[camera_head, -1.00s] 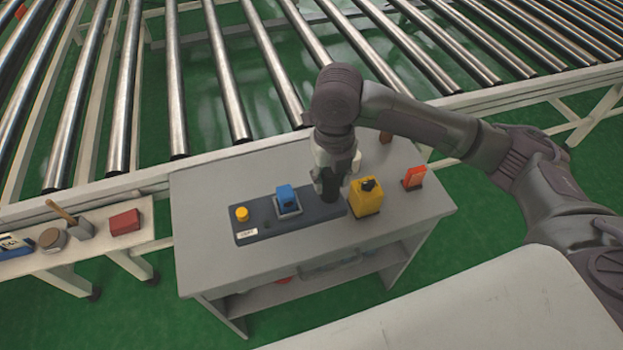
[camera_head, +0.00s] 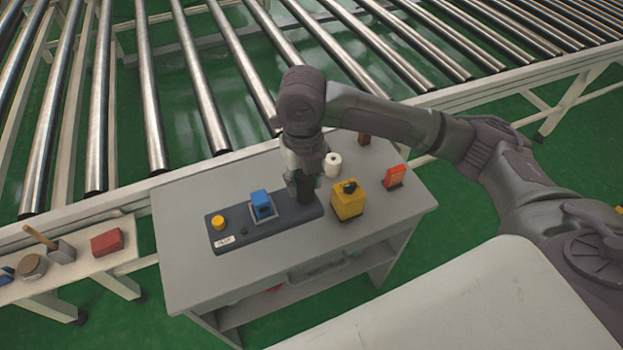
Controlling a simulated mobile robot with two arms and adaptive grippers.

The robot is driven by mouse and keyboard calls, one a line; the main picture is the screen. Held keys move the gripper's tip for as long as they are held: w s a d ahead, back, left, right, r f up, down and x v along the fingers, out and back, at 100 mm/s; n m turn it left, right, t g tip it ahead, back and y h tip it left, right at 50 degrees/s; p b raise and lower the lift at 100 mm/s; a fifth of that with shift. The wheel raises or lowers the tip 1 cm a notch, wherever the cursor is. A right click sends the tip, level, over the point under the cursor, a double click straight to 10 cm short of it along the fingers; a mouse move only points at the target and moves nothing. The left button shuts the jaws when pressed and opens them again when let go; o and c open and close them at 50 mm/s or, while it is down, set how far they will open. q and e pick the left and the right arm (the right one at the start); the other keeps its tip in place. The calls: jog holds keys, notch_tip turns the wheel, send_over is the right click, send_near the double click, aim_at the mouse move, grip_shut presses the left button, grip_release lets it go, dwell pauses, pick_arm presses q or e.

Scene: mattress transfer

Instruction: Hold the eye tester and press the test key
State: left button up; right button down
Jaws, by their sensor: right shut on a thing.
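The eye tester (camera_head: 285,217) is a long dark board lying on a grey table. A yellow round key (camera_head: 218,222) stands at its left end, above a small white label (camera_head: 224,242). A blue block (camera_head: 261,203) sits in a grey frame near its middle. My right gripper (camera_head: 304,194) points down at the board's right end and is shut on a dark part there. The fingertips are small and dark against it, so the exact grip is hard to make out. My left gripper is not in view.
On the grey table (camera_head: 180,255), right of the board, stand a yellow box (camera_head: 348,202), a red-orange item (camera_head: 395,177) and a white roll (camera_head: 333,165). A low bench (camera_head: 75,273) with a red box (camera_head: 107,242) is at left. A roller conveyor (camera_head: 207,85) runs behind.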

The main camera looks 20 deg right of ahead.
aim_at(289, 194)
jog(key=shift+w+a+r+p, duration=0.1)
jog(key=shift+w+a+p, duration=0.25)
jog(key=shift+w+a, duration=0.9)
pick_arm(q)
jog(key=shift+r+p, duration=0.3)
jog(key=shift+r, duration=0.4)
pick_arm(e)
jog(key=shift+w+a, duration=0.9)
jog(key=shift+a, duration=0.3)
jog(key=shift+w+a, duration=0.85)
jog(key=shift+a, duration=0.3)
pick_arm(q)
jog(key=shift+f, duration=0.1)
pick_arm(e)
jog(key=shift+f, duration=0.25)
